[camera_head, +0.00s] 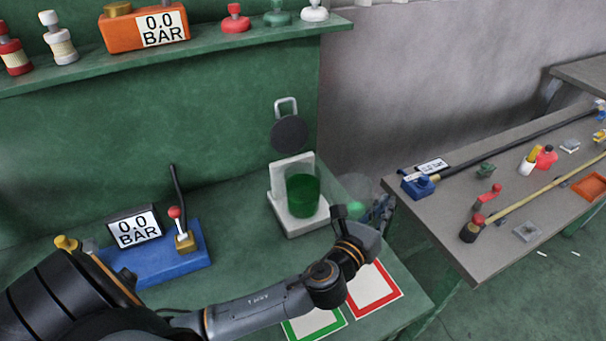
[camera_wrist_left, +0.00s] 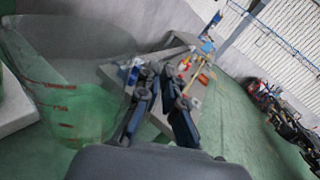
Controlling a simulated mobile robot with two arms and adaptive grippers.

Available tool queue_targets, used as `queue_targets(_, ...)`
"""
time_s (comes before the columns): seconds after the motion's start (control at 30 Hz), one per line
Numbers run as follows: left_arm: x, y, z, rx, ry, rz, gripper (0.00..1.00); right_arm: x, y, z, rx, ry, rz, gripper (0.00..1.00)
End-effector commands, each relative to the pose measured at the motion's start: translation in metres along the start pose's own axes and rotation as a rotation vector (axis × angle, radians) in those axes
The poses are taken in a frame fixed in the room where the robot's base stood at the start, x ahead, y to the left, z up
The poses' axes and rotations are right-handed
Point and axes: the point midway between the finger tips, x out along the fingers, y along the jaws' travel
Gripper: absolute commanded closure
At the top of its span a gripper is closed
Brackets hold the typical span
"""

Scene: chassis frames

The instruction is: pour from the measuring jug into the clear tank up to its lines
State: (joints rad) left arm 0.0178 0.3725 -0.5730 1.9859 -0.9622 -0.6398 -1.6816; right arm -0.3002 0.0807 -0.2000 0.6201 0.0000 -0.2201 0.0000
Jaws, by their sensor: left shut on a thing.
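The clear tank (camera_head: 303,192) stands on a white stand (camera_head: 281,207) and holds green liquid in its lower part; its lines cannot be made out. The see-through measuring jug (camera_head: 355,187) is just right of the tank, with a little green showing low in it. In the left wrist view the jug (camera_wrist_left: 62,95) fills the left side, tilted in the picture, with red marks and green liquid. My left gripper (camera_head: 374,214) is shut on the jug, probably at its handle, right of the tank; its fingers (camera_wrist_left: 160,108) also show in the wrist view. My right gripper is out of view.
A blue gauge unit with a red-knobbed lever (camera_head: 176,213) stands left on the green bench. Red (camera_head: 374,290) and green (camera_head: 315,325) framed mats lie at the front. A grey side table (camera_head: 510,205) with small parts stands right, across a gap. A shelf (camera_head: 215,53) runs above.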

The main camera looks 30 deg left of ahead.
Motion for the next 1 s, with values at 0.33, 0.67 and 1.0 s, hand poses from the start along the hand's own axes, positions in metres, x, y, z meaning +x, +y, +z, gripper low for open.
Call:
queue_targets(0.33,0.001,-0.012,-0.033,0.219,0.005,0.001,1.00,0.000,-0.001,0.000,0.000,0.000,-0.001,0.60)
queue_targets(0.67,0.001,-0.013,-0.039,0.266,0.005,0.001,1.00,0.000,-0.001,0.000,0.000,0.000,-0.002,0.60)
queue_targets(1.0,0.001,-0.015,-0.031,0.264,0.006,0.001,1.00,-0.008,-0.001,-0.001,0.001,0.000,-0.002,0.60)
